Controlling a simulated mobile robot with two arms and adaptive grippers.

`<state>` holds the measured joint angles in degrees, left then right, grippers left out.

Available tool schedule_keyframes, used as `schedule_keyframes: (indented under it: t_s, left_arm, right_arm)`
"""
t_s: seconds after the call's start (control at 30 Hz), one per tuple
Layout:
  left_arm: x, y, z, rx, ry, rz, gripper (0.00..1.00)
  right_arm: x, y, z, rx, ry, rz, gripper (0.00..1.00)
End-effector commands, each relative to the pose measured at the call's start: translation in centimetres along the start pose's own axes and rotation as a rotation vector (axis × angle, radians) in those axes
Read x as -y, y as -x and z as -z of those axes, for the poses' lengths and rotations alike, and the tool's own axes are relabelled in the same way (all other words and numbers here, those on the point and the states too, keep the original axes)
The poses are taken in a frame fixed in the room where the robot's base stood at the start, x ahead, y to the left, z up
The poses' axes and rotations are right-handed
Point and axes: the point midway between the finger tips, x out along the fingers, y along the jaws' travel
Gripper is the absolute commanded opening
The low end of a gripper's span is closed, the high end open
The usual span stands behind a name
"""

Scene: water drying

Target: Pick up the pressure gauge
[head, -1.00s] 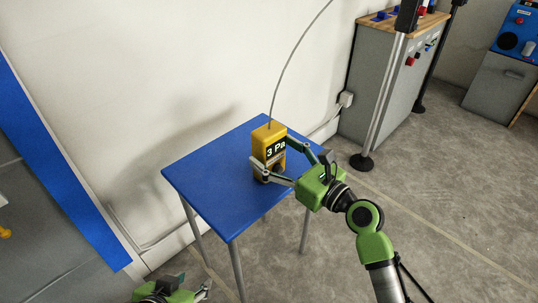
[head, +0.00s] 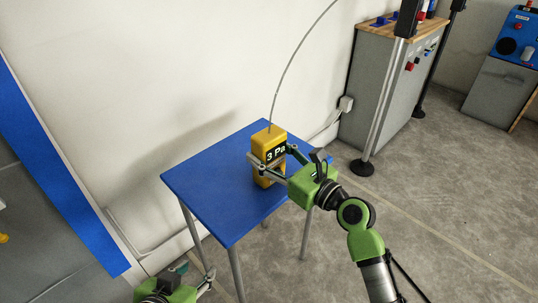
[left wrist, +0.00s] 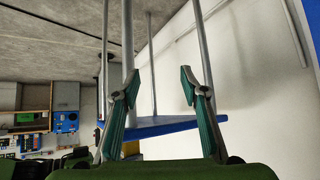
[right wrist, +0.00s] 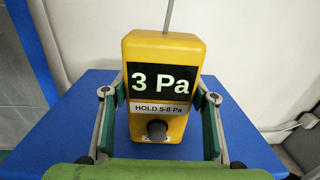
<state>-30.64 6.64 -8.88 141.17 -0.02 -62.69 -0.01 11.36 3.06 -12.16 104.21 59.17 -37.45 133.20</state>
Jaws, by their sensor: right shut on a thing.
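The pressure gauge (head: 266,141) is a yellow box reading "3 Pa", upright on the blue table (head: 210,185). In the right wrist view the gauge (right wrist: 170,52) faces me, with a "HOLD 5-8 Pa" label and a dark knob below. My right gripper (head: 271,157) is shut on the gauge, one finger on each side of its body. Its fingers (right wrist: 159,97) also flank the gauge in the right wrist view. My left gripper (head: 195,280) is low at the bottom edge of the head view. In the left wrist view its fingers (left wrist: 160,80) are apart and empty.
A thin grey cable (head: 283,80) rises from the gauge's top along the white wall (head: 150,70). A grey cabinet with a wooden top (head: 378,100) and a dark-footed post (head: 362,167) stand at the right. The blue tabletop around the gauge is clear.

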Motion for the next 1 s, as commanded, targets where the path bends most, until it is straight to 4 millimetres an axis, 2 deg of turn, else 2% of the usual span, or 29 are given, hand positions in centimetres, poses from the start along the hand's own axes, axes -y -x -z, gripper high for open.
schedule_keyframes:
  t_s: [0.2, 0.37, 0.57, 0.73, 0.83, 0.93, 1.0]
  left_arm:
    - [0.0, 0.2, -0.6, 0.031, 0.001, 0.001, 0.40]
    - [0.3, 1.0, -3.1, 0.137, 0.003, 0.007, 0.40]
    - [0.8, 2.9, -7.4, 0.326, 0.008, 0.017, 0.40]
    - [1.2, 5.5, -11.3, 0.508, 0.014, 0.026, 0.40]
    - [1.3, 7.2, -9.8, 0.519, 0.015, 0.026, 0.40]
    - [1.2, 5.1, -11.1, 0.537, 0.014, 0.023, 0.40]
    - [1.2, 3.4, -12.3, 0.544, 0.014, 0.022, 0.40]
  right_arm:
    - [0.0, 0.0, -0.4, 0.001, 0.000, 0.000, 0.28]
    - [0.0, 0.0, -1.1, 0.002, 0.000, 0.000, 0.28]
    - [0.0, 0.0, -2.3, 0.002, 0.000, 0.001, 0.28]
    - [0.0, 0.0, -3.4, 0.002, 0.002, 0.001, 0.28]
    - [-1.4, 1.5, -6.5, 0.005, 0.000, 0.000, 0.28]
    - [-2.5, 2.6, -8.1, 0.005, 0.000, 0.000, 0.28]
    - [-2.8, 3.0, -8.3, 0.002, 0.001, 0.000, 0.28]
